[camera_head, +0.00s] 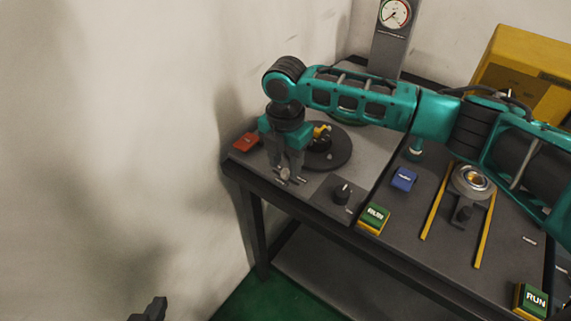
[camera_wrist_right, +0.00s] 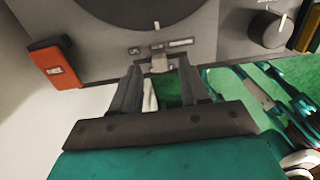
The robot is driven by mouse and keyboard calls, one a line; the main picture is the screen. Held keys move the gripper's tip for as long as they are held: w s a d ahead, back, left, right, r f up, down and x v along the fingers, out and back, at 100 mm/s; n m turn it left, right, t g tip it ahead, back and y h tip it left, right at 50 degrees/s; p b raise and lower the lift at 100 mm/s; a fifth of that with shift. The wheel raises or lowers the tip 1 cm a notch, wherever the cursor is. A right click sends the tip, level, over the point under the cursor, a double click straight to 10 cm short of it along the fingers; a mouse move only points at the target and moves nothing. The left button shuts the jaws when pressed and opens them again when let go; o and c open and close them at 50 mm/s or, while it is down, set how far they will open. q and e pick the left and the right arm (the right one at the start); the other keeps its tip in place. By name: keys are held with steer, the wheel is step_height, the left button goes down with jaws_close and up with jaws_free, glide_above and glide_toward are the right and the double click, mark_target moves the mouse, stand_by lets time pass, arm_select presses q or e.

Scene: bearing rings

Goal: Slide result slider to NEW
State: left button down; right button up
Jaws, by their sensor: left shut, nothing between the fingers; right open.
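The result slider's small metal knob (camera_wrist_right: 158,64) shows between the fingertips of my right gripper (camera_wrist_right: 160,68) in the right wrist view. Small labels lie just beyond it, too small to read; the knob is nearest the middle one (camera_wrist_right: 157,46). My right gripper also shows in the head view (camera_head: 290,176), pointing down at the front-left of the bench, over the slider. Its fingers are open, one on each side of the knob; I cannot tell whether they touch it. My left gripper (camera_head: 154,306) is shut and empty, low at the left, away from the bench.
A red block (camera_head: 244,142) and a round dark turntable (camera_head: 338,148) lie close to my right gripper. A gauge (camera_head: 394,14) stands behind. A wall borders the left.

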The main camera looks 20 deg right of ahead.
mark_target(286, 171)
step_height(286, 171, up, 11)
steer(key=shift+p, duration=0.45)
